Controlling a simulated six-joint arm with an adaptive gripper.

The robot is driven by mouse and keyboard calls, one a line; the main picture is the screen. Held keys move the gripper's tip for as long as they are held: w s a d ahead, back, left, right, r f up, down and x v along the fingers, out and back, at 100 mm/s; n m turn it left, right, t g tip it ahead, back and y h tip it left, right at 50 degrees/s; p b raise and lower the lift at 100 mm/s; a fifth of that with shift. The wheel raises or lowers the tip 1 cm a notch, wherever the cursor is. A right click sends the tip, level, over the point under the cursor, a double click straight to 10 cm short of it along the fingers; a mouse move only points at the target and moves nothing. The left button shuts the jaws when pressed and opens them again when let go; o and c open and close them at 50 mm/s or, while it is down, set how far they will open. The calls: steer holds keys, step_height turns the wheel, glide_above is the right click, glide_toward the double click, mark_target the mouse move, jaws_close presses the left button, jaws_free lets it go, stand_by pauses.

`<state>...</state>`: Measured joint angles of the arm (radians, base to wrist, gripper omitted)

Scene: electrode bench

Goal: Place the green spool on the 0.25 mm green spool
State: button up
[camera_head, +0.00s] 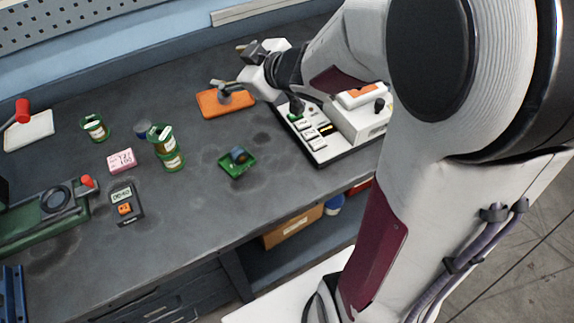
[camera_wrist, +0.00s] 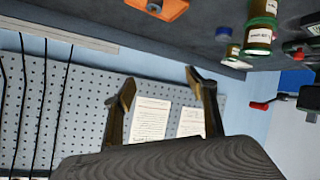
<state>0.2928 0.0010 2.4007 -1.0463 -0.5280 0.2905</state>
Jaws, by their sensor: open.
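Two green-rimmed spools with amber sides stand stacked near the middle of the bench in the head view, the upper spool (camera_head: 160,133) on the lower spool (camera_head: 170,158). The upper one looks slightly offset. A third green spool (camera_head: 96,128) stands alone to the left. The labels are too small to read, so I cannot tell which is 0.25 mm. My gripper (camera_head: 228,66) is open and empty, above the back of the bench, right of the spools and apart from them. In the wrist view its fingers (camera_wrist: 160,82) are spread, and the stacked spools (camera_wrist: 259,38) show at upper right.
A blue-lidded jar (camera_head: 142,128) stands close behind the stack. An orange block (camera_head: 225,102) lies below my gripper. A pink block (camera_head: 121,160), a meter (camera_head: 124,203), a green tray (camera_head: 238,165) and a control box (camera_head: 318,133) stand around. A pegboard (camera_wrist: 60,110) is behind the bench.

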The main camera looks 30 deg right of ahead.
steer(key=s+d+r+m+g+h, duration=0.1)
steer(key=s+d+r+m+h, duration=0.15)
steer(key=s, duration=0.35)
steer(key=s+d+r+m+g+h, duration=0.1)
steer(key=s+d+r+m+h, duration=0.15)
steer(key=s, duration=0.25)
steer(key=s+a+f+m+g+y, duration=0.1)
steer(key=s+a, duration=0.3)
steer(key=s, duration=0.5)
steer(key=s+a+f+m+g+y, duration=0.1)
steer(key=s+a+f+g, duration=0.2)
steer(key=s, duration=0.5)
steer(key=shift+s+a, duration=0.4)
steer(key=shift+a, duration=0.25)
